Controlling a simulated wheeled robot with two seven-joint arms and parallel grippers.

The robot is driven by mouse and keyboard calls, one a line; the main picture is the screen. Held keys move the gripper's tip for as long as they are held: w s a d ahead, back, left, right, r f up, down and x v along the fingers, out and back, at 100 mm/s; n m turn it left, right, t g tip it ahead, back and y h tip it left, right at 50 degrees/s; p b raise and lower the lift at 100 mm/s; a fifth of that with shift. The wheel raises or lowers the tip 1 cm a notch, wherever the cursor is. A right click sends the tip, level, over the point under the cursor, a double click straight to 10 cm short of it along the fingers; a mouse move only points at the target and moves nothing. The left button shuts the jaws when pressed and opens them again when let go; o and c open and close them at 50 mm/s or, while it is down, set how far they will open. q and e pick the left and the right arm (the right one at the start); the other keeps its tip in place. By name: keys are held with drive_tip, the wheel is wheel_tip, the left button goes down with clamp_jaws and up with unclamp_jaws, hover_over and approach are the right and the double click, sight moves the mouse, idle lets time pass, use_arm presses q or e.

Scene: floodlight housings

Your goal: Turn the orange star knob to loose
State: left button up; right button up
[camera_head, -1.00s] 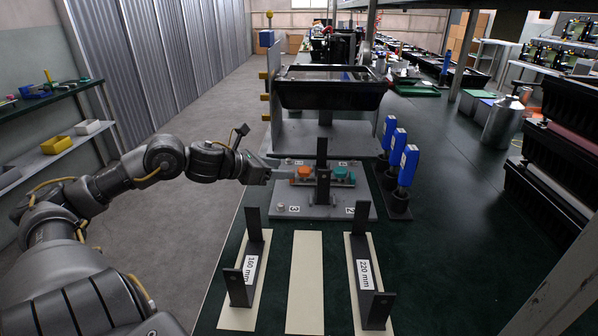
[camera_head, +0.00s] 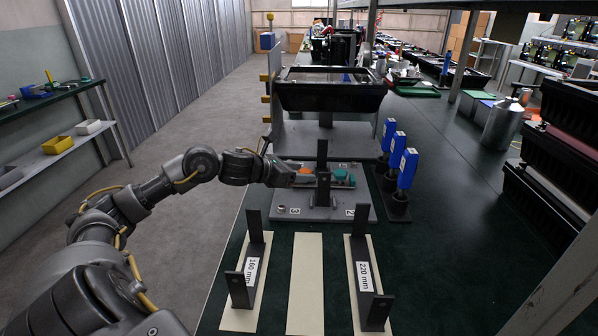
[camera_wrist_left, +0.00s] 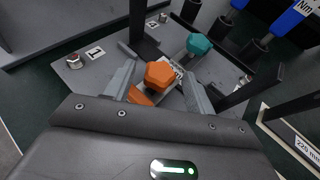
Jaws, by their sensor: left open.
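The orange star knob (camera_wrist_left: 160,75) sits on a grey fixture plate (camera_wrist_left: 95,75) in the left wrist view. In the head view the orange knob (camera_head: 305,171) is partly hidden by my left gripper (camera_head: 296,176). My left gripper (camera_wrist_left: 158,92) is open, with one finger on each side of the orange knob. I cannot tell whether the fingers touch it. A teal knob (camera_wrist_left: 199,44) stands beyond the orange one, and it also shows in the head view (camera_head: 340,175). My right gripper is not in view.
A dark upright post (camera_head: 322,160) stands close to the knobs. Blue-handled tools (camera_head: 397,150) stand in holders to the right. Brackets marked 160 mm (camera_head: 254,262) and 220 mm (camera_head: 363,262) stand in front. A black housing (camera_head: 330,95) is behind.

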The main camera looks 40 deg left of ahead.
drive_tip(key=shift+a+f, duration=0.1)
use_arm(q)
drive_tip(key=shift+c, duration=1.2)
drive_tip(key=c, duration=0.7)
drive_tip(key=shift+c, duration=0.2)
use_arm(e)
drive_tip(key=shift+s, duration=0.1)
